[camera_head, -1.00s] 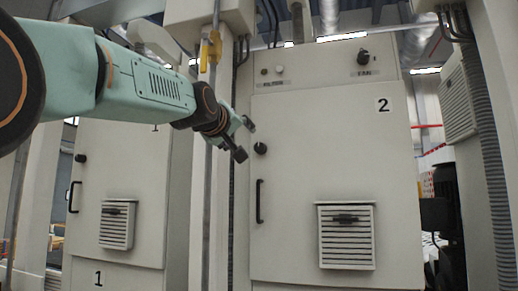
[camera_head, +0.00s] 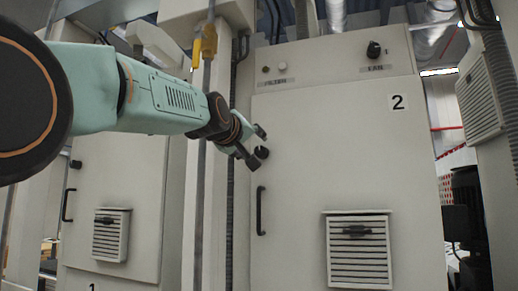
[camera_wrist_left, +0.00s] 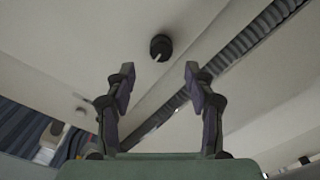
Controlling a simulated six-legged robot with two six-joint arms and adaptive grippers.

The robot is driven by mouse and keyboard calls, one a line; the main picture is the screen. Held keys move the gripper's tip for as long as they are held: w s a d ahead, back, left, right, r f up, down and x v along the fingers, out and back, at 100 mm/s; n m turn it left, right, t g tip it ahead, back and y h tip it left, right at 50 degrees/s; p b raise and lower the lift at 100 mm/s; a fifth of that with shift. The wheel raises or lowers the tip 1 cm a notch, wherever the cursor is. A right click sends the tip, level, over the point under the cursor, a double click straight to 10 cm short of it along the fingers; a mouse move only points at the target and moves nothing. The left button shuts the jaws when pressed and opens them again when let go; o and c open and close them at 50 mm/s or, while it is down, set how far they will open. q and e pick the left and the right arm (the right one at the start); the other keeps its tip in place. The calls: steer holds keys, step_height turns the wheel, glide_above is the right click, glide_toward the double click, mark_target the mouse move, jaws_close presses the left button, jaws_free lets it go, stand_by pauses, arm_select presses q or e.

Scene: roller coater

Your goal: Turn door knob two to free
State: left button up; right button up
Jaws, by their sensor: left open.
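Door knob two (camera_head: 262,153) is a small round black knob on the pale cabinet door marked 2 (camera_head: 330,160), above the black door handle (camera_head: 261,210). In the left wrist view the knob (camera_wrist_left: 161,47) shows a light pointer mark and lies beyond and between my fingertips. My left gripper (camera_head: 256,147) is open and empty, with its fingers close beside the knob in the head view. In the left wrist view both fingers (camera_wrist_left: 158,72) are spread apart, and the knob appears clear of them. My right gripper is not in view.
A vent (camera_head: 358,250) juts from door two. The FAN switch (camera_head: 374,49) and small FILTER buttons (camera_head: 274,68) sit above. Cabinet one (camera_head: 115,190) stands at left, with a vertical pipe (camera_head: 200,190) between the cabinets. A ribbed conduit (camera_wrist_left: 240,55) crosses the wrist view.

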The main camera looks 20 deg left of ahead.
mark_target(258, 152)
arm_select(q)
steer(key=shift+w+d+r+p, duration=0.15)
steer(key=shift+w+p, duration=0.2)
steer(key=shift+w, duration=0.15)
steer(key=shift+w+d+r+p, duration=0.15)
steer(key=shift+w+p, duration=0.2)
steer(key=shift+w, duration=0.15)
steer(key=w, duration=0.1)
steer(key=w+a+p, duration=0.1)
steer(key=w, duration=0.1)
steer(key=w+f, duration=0.1)
steer(key=shift+w+a+p, duration=0.15)
steer(key=shift+w+p, duration=0.2)
steer(key=shift+s+d+r, duration=0.35)
steer(key=shift+s+d, duration=0.3)
steer(key=shift+w+a+f, duration=0.4)
steer(key=shift+w+a, duration=0.1)
steer(key=shift+w, duration=0.15)
steer(key=c, duration=0.5)
steer(key=shift+s+d+r, duration=0.1)
steer(key=shift+s+d, duration=0.1)
steer(key=shift+d, duration=0.15)
steer(key=c, duration=0.4)
steer(key=shift+a, duration=0.15)
jaws_close()
